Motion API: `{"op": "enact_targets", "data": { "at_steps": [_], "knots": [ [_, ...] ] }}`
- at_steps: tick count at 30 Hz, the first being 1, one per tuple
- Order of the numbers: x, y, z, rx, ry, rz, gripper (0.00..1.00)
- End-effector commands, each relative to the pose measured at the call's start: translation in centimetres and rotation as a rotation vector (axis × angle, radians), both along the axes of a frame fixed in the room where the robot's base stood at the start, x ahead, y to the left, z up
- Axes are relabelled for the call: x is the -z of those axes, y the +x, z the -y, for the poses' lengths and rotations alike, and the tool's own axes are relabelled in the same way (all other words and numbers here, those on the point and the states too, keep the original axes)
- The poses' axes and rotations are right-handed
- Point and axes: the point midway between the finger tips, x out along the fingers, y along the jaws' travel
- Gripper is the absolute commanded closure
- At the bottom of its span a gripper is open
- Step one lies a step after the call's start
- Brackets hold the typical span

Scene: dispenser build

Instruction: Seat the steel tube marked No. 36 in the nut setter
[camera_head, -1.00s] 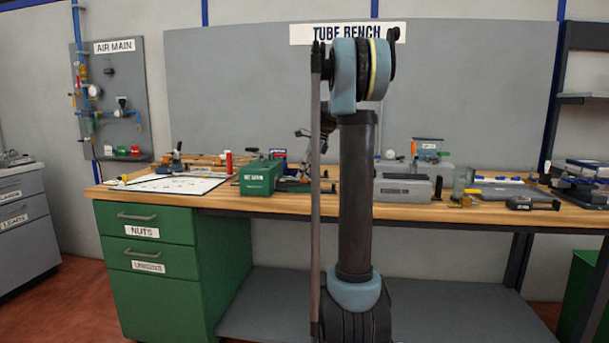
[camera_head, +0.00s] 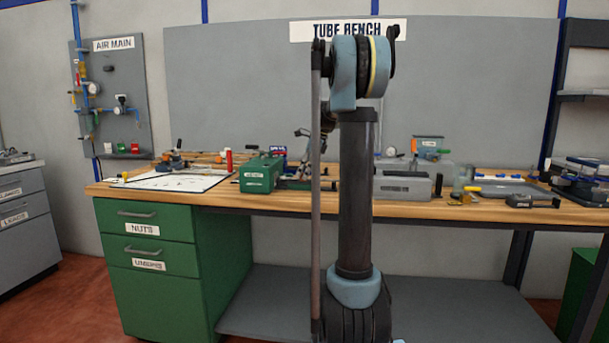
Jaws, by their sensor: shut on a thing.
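My arm stands upright in front of the bench and hides part of it. My gripper (camera_head: 303,133) shows only in part, small and dark, behind the arm's thin left link above the bench. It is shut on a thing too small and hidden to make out. A green machine box (camera_head: 257,176) with a white label stands below it to the left, with dark parts reaching right behind my arm. Its label is too blurred to read, so I cannot tell whether it is the nut setter. No tube marking can be read.
The wooden bench (camera_head: 264,200) carries a white sheet (camera_head: 175,182) at left. A long grey box (camera_head: 403,188) stands right of my arm, with a grey tray (camera_head: 505,189) and a dark device (camera_head: 533,201) further right. A red upright object (camera_head: 229,161) stands behind the green box.

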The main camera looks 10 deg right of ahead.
Motion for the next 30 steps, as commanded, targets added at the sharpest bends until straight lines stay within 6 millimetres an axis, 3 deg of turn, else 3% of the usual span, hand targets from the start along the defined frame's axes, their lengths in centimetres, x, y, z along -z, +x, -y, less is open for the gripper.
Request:
{"op": "enact_targets", "data": {
  "at_steps": [30],
  "knots": [
    [0.0, 0.8, -2.4, -0.001, 0.0, 0.0, 1.0]
  ]
}}
